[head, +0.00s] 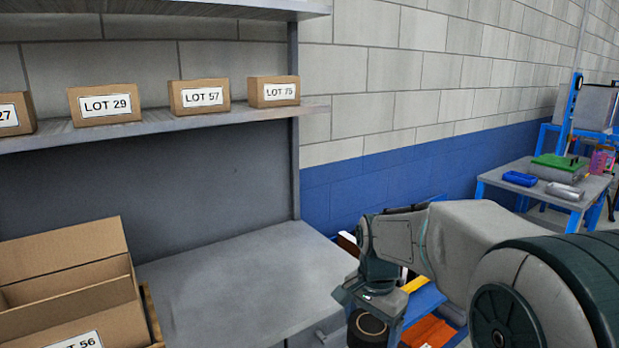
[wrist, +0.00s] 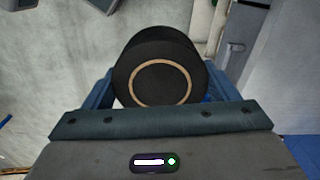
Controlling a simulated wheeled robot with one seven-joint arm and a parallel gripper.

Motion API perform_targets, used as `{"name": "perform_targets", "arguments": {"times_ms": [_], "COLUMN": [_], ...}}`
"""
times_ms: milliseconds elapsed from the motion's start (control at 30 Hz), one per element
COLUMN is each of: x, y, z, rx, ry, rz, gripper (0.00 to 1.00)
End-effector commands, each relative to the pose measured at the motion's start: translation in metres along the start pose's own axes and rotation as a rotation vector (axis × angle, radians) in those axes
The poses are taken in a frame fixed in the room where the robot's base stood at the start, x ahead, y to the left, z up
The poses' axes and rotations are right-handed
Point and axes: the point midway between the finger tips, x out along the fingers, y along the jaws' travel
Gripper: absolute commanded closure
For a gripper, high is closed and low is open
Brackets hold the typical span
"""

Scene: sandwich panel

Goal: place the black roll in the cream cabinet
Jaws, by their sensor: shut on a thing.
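The black roll (wrist: 160,50) sits between the two blue fingers of my gripper (wrist: 160,82) in the wrist view, with its round end and a tan ring facing the camera. My gripper is shut on it. In the head view the roll (head: 371,325) hangs below my wrist at the bottom edge, partly cut off, to the right of the grey shelf unit. I cannot make out a cream cabinet with certainty in either view.
A grey shelf unit (head: 235,268) stands on the left, with an open carton (head: 70,290) on its lower shelf and several LOT boxes above. Below my arm is an orange item (head: 428,331). A blue-framed table (head: 548,187) stands back right.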

Motion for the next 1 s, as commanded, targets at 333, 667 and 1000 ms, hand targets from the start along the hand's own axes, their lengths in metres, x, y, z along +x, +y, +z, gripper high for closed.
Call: {"name": "perform_targets", "arguments": {"times_ms": [333, 667, 1000], "x": [0.056, 0.154, 0.223], "y": [-0.01, -0.017, -0.013], "z": [-0.022, -0.044, -0.052], "rx": [-0.186, -0.527, -0.789], "ry": [-0.004, -0.009, -0.003], "rz": [0.004, 0.007, 0.001], "gripper": [0.43, 0.43, 0.43]}}
